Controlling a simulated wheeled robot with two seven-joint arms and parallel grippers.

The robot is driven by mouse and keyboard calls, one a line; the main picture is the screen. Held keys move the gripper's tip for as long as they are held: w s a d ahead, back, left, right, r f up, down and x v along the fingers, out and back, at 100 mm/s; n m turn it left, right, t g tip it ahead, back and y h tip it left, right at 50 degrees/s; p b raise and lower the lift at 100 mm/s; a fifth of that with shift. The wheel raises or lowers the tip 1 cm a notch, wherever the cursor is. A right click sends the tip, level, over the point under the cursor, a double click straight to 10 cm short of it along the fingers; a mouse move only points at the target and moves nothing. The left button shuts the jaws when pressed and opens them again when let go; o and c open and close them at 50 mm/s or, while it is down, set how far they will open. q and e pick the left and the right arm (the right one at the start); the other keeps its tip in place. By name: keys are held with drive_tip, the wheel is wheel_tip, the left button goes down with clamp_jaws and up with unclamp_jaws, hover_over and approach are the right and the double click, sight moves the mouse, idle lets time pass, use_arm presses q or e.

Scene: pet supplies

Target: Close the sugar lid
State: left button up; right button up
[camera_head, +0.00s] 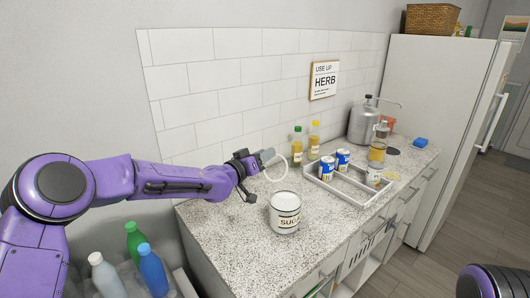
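A pale ring (286,166), which looks like the lid's rim, stands tilted up behind the jar's left side. Whether it is hinged to the jar is not clear. My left gripper (258,177) is behind and left of the jar, with its fingers spread apart. Its upper finger is close to the ring, and I cannot tell whether they touch. A small grey part overlaps the ring there. My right gripper is out of view.
A divided tray (340,196) with blue cans (327,169) stands right of the jar. Two bottles (313,140) and a metal canister (363,124) stand at the back. Several bottles (153,270) stand at lower left. Counter in front of the jar is clear.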

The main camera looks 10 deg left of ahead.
use_arm(q)
drive_tip(key=shift+w+d+f, duration=0.15)
drive_tip(key=shift+w+f, duration=0.3)
drive_tip(key=shift+f, duration=0.1)
drive_tip(key=shift+s+d+r, duration=0.1)
drive_tip(key=shift+s+r, duration=0.15)
drive_tip(key=shift+s, duration=0.4)
drive_tip(key=c, duration=0.4)
clamp_jaws()
drive_tip(key=shift+w+f, duration=0.15)
drive_tip(key=shift+w, duration=0.15)
drive_tip(key=shift+s, duration=0.1)
